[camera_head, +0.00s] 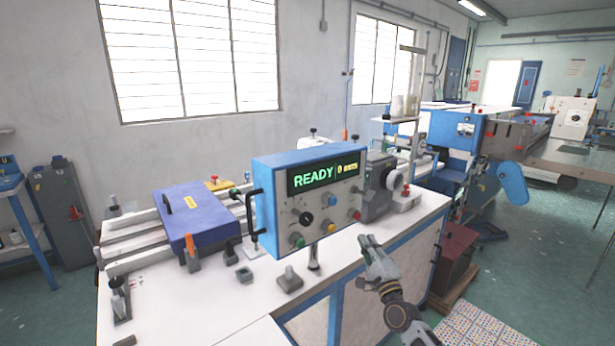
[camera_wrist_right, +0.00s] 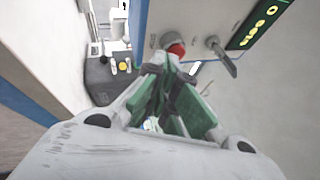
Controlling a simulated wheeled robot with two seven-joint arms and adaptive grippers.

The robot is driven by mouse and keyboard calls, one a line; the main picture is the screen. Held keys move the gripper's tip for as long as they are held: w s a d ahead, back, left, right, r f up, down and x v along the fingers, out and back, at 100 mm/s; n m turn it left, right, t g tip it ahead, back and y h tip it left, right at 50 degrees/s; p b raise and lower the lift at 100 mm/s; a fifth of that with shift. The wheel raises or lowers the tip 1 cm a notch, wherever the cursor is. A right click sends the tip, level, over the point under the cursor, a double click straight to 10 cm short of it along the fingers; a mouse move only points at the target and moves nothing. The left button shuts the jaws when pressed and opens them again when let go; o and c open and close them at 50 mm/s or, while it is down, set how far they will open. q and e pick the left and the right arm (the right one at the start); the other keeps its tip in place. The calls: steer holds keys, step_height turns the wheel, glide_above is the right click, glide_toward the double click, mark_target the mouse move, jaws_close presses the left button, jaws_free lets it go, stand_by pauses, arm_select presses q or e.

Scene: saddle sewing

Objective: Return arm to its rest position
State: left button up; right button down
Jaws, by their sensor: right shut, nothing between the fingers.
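My right gripper (camera_head: 369,241) is in front of the white workbench's front edge, to the right of and below the control box (camera_head: 307,198). Its fingers are shut and empty. In the right wrist view, the shut fingertips (camera_wrist_right: 175,62) appear in line with a red knob (camera_wrist_right: 177,50) on the control box; I cannot tell the gap there, but the head view shows them apart. The box has a blue frame, a grey panel with knobs and buttons, and a display reading READY in green. My left gripper is not in view.
The white workbench (camera_head: 190,322) carries a blue-covered unit (camera_head: 199,216) on rails at the left. Small grey parts (camera_head: 289,280) stand near its front edge. A dark red box (camera_head: 455,257) stands on the floor to the right. Blue machines (camera_head: 455,130) stand behind. Green floor (camera_head: 555,260) is free at the right.

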steer(key=w+d+f+n+g+h, duration=0.1)
steer(key=d+f+n+g, duration=0.2)
steer(key=f+n, duration=0.65)
steer(key=w+d+f+n+g+h, duration=0.1)
steer(key=d+f+n+g, duration=0.3)
steer(key=f, duration=1)
steer(key=s+d+f+n+g+h, duration=0.1)
steer(key=s+d+f+n, duration=0.2)
steer(key=f, duration=0.6)
steer(key=s+d+f+n+g+h, duration=0.1)
steer(key=s+d+f+g, duration=0.1)
steer(key=s+f, duration=0.5)
steer(key=s+d+f+n+g+h, duration=0.1)
steer(key=s+d+f+n, duration=0.2)
steer(key=f, duration=0.7)
steer(key=s+d+f+g+h+p, duration=0.1)
steer(key=s+d+f+g, duration=0.15)
steer(key=s+f, duration=0.7)
steer(key=s+d+f+g, duration=0.1)
steer(key=s+f+g, duration=0.2)
steer(key=s+f, duration=0.65)
steer(key=s+a+f+g, duration=0.1)
steer(key=s+a+f, duration=0.1)
steer(key=s, duration=1.4)
steer(key=s+a+f+g+p, duration=0.1)
steer(key=s+a+f+g, duration=0.1)
steer(key=s, duration=1.5)
steer(key=shift+a+f, duration=0.15)
steer(key=shift+f, duration=0.15)
